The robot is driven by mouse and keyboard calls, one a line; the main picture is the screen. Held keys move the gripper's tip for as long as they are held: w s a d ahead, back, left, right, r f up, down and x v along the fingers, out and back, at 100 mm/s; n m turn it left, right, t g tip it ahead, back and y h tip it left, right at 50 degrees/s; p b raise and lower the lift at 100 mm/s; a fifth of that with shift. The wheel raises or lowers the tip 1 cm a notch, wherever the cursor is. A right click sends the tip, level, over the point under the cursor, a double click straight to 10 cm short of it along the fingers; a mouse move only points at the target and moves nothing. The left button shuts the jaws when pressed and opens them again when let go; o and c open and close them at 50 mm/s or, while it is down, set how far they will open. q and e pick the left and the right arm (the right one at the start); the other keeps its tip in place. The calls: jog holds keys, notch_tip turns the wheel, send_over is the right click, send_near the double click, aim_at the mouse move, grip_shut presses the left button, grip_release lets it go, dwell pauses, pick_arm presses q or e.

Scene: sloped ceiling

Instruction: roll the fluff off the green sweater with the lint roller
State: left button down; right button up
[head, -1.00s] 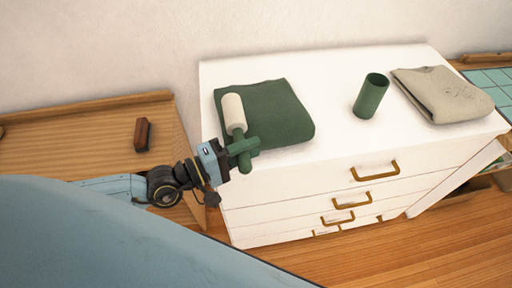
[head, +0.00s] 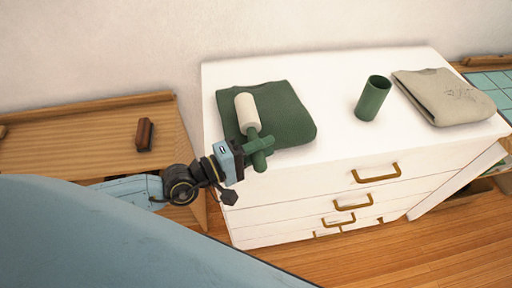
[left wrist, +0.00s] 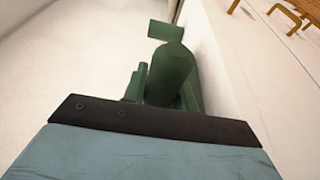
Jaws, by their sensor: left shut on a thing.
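The folded green sweater (head: 291,115) lies on the left part of the white dresser top. The lint roller (head: 247,112) has a pale roll and a green handle. My left gripper (head: 258,147) is shut on the handle at the sweater's front edge. The roll points away over the left half of the sweater; I cannot tell whether it touches the cloth. No fluff can be made out on the sweater. In the left wrist view a green handle end (left wrist: 171,76) shows beyond the gripper's dark edge. My right gripper is not in view.
A green cup (head: 373,98) stands on the white dresser (head: 335,148), right of the sweater. A folded beige garment (head: 443,97) with dark specks lies at the right. A brown brush-like block (head: 144,134) lies on the wooden surface (head: 80,140) at left. Bare dresser top separates sweater and cup.

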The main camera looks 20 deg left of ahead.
pick_arm(q)
jog(key=shift+w+d+f, duration=0.1)
jog(key=shift+w+d, duration=0.6)
jog(key=shift+d, duration=0.35)
jog(key=shift+w+d+p, duration=0.3)
jog(key=shift+w+d, duration=0.45)
jog(key=shift+d, duration=0.3)
jog(key=shift+w+d+p, duration=0.3)
jog(key=shift+w+d, duration=0.45)
jog(key=shift+d, duration=0.25)
jog(key=shift+w+d+p, duration=0.1)
jog(key=shift+w+d, duration=0.65)
jog(key=shift+d, duration=0.3)
jog(key=shift+w+d+p, duration=0.1)
jog(key=shift+w+d, duration=0.6)
jog(key=shift+d, duration=0.3)
jog(key=shift+w+d+p, duration=0.1)
jog(key=shift+w+d, duration=0.65)
jog(key=shift+d, duration=0.3)
